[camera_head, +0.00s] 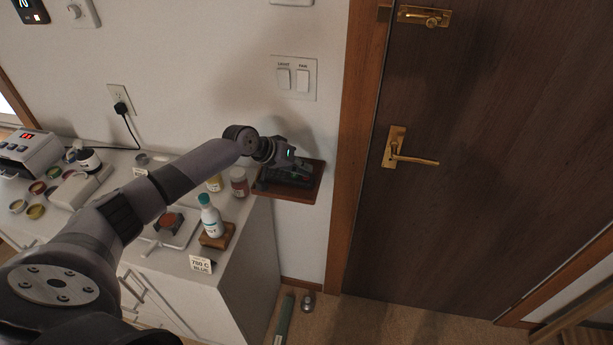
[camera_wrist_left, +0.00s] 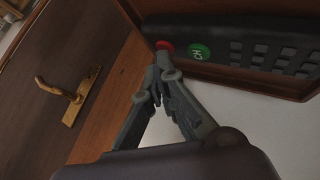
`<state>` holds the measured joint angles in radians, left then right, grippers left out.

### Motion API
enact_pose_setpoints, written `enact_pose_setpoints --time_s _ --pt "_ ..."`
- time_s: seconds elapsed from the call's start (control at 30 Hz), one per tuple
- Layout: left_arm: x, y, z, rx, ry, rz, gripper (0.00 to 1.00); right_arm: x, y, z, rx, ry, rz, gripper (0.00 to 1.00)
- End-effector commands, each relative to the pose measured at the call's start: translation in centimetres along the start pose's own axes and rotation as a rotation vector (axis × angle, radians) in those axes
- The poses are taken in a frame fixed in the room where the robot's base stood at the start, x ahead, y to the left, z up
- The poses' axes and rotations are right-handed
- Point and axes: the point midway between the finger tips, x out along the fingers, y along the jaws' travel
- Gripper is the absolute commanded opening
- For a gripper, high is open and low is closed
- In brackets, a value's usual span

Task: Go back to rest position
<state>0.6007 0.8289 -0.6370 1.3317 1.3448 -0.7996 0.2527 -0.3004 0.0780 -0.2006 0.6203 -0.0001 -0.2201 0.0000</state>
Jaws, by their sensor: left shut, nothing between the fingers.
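My left arm comes in from the lower left in the head view, and its gripper (camera_head: 300,165) is over the small wooden wall shelf (camera_head: 308,194). In the left wrist view the two fingers of this gripper (camera_wrist_left: 162,62) meet at their tips, with nothing seen between them. The tips appear close to a red round button (camera_wrist_left: 165,45) beside a green round button (camera_wrist_left: 199,53) on a dark device with keys (camera_wrist_left: 275,58). I cannot tell whether they touch it. My right gripper is in neither view.
Below the arm, a counter (camera_head: 250,240) holds a white bottle with a teal cap (camera_head: 211,217), jars, a scale and several small pots. A brown door (camera_head: 470,150) with a brass handle (camera_head: 412,160) stands to the right. Wall switches (camera_head: 293,79) are above the shelf.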

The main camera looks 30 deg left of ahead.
Motion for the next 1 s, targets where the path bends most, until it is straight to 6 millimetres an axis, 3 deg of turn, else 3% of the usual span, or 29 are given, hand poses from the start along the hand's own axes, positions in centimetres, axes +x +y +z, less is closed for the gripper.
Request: enact_pose_setpoints --time_s 0.2,0.63,1.0 --pt "-0.8 0.6 -0.5 0.000 -0.001 0.000 0.00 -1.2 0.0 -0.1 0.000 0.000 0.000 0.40" --pt "-1.1 0.8 -0.7 0.000 -0.001 0.000 0.00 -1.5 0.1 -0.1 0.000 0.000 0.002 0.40" --pt "-3.6 2.7 -2.6 0.000 -0.001 0.000 0.00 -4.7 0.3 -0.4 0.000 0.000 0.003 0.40"
